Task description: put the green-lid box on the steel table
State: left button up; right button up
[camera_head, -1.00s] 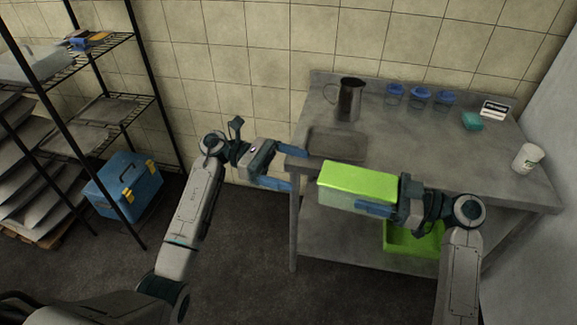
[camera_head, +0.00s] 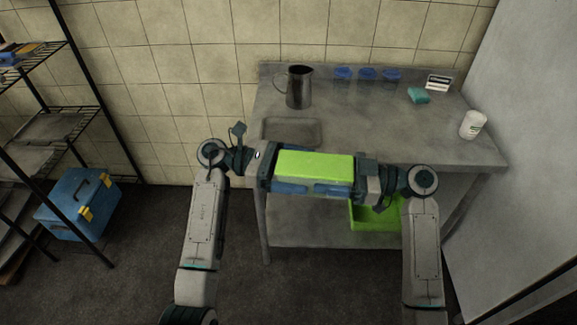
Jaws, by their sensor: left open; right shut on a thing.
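The green-lid box (camera_head: 315,165) is held level in the air in front of the steel table (camera_head: 370,135), over its near edge in the picture. My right gripper (camera_head: 338,189) is shut on the box from its right end. My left gripper (camera_head: 286,186) is at the box's left end, open, with a blue finger along the near side. Its far finger is hidden behind the box, so I cannot tell whether it touches.
On the table are a metal pitcher (camera_head: 299,88), a shallow tray (camera_head: 291,131), blue-lidded cups (camera_head: 367,75), a teal sponge (camera_head: 418,95), a small sign (camera_head: 437,83) and a white cup (camera_head: 473,125). The middle is clear. A green bin (camera_head: 372,216) sits below. A blue toolbox (camera_head: 77,204) stands left.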

pick_arm(q)
jog(key=c, duration=1.1)
jog(key=shift+c, duration=0.5)
pick_arm(e)
jog(key=o, duration=1.1)
jog(key=shift+s, duration=0.1)
jog(key=shift+o, duration=1.1)
